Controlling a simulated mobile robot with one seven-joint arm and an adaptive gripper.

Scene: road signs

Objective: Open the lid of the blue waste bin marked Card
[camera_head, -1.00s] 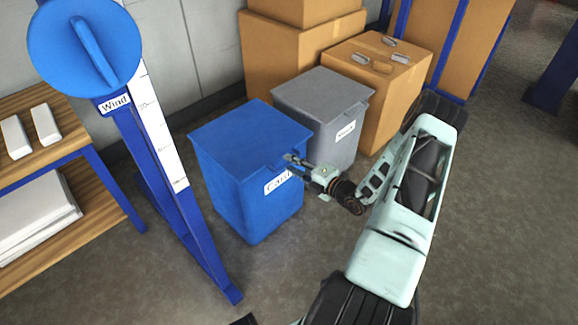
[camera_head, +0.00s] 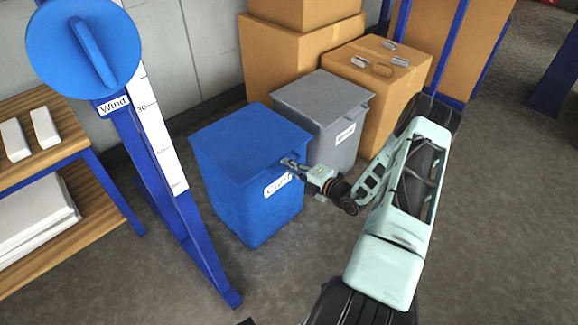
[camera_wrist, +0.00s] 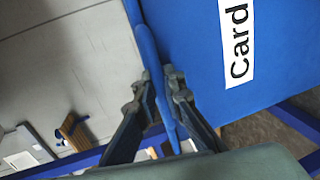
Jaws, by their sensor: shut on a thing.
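The blue waste bin (camera_head: 240,205) with the white Card label (camera_head: 278,184) stands in the middle of the head view. Its blue lid (camera_head: 245,143) lies flat on top and looks closed. My gripper (camera_head: 290,162) is at the lid's front edge, near the right corner, above the label. In the wrist view my gripper (camera_wrist: 160,82) has its two fingers on either side of the thin blue lid lip (camera_wrist: 152,62), shut on it. The Card label (camera_wrist: 237,42) shows on the bin front at the right there.
A grey bin (camera_head: 335,150) with a lid stands close behind on the right. Cardboard boxes (camera_head: 395,100) are stacked behind it. A blue post (camera_head: 190,240) with a Wind label and a round blue knob (camera_head: 85,45) stands at the left, beside a wooden shelf (camera_head: 40,165).

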